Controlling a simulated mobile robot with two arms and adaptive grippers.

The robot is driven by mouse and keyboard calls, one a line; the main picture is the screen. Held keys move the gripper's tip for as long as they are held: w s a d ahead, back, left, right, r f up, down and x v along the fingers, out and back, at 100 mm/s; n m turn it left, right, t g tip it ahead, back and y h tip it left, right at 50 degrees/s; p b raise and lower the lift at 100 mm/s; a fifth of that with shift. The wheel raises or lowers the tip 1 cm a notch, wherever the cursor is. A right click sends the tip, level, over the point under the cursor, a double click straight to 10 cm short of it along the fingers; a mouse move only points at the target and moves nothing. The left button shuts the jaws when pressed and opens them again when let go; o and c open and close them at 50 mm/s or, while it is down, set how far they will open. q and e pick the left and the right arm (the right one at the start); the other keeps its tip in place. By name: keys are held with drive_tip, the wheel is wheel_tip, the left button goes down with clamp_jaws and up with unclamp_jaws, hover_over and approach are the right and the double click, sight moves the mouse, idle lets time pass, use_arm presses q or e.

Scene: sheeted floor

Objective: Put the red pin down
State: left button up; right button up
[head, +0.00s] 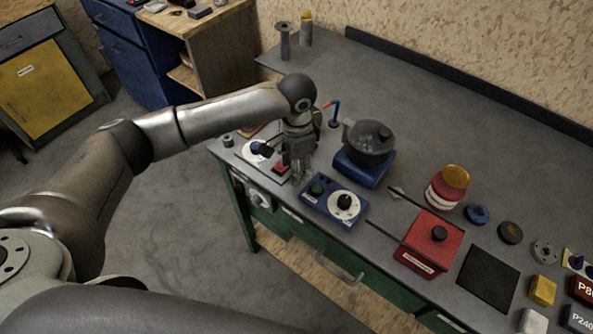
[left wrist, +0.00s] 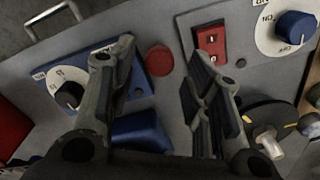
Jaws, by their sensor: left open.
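A red round piece, seen end-on and apparently the red pin (left wrist: 160,60), shows on the grey worktop in the left wrist view. It lies between a blue control box (left wrist: 68,90) and a red rocker switch (left wrist: 211,42). My left gripper (left wrist: 163,52) is open above it, one finger on each side, with a gap to both fingers. In the head view my left gripper (head: 301,176) points down near the worktop's front edge, left of the blue control box (head: 334,200). The pin cannot be made out there. My right gripper is not in view.
A dark pot (head: 369,143) on a blue base stands behind and right of the gripper. A red box (head: 430,243), a red jar with an orange top (head: 447,187) and several small pieces are farther right. The back of the worktop (head: 440,110) is clear.

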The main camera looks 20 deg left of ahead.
use_arm(q)
wheel_tip(320, 180, up, 10)
drive_tip(key=b, duration=0.1)
drive_tip(key=shift+f, duration=0.15)
idle(1.3)
